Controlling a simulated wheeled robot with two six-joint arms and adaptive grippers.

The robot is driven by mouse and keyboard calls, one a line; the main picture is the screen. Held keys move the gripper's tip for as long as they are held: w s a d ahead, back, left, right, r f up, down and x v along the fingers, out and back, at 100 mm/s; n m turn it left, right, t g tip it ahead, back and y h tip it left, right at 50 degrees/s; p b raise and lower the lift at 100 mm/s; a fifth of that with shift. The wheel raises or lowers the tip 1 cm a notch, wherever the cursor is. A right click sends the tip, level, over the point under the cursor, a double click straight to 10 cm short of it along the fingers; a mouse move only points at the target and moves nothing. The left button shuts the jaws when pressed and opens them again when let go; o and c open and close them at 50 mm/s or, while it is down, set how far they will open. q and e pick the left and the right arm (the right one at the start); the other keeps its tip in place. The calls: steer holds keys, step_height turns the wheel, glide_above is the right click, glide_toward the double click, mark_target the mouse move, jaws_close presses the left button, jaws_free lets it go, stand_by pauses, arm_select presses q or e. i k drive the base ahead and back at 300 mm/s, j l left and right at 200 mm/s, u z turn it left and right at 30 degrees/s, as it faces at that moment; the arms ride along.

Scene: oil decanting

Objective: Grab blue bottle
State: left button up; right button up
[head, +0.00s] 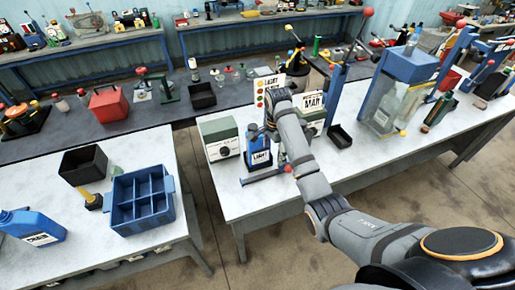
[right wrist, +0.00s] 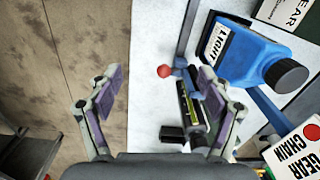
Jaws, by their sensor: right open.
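A blue bottle (head: 258,157) with a LIGHT label and dark cap stands near the left front part of the right-hand table. In the right wrist view the same bottle (right wrist: 250,58) is at the upper right, outside the jaws. My left gripper is not in view.
A green-grey box (head: 221,140) stands left of the LIGHT bottle. A blue divided crate (head: 142,203) is on the left table. Floor lies between the tables.

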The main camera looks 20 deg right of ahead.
mark_target(256, 156)
steer(key=i+l, duration=0.1)
steer(key=i, duration=0.45)
steer(key=i+l+u, duration=0.1)
steer(key=i+l, duration=0.15)
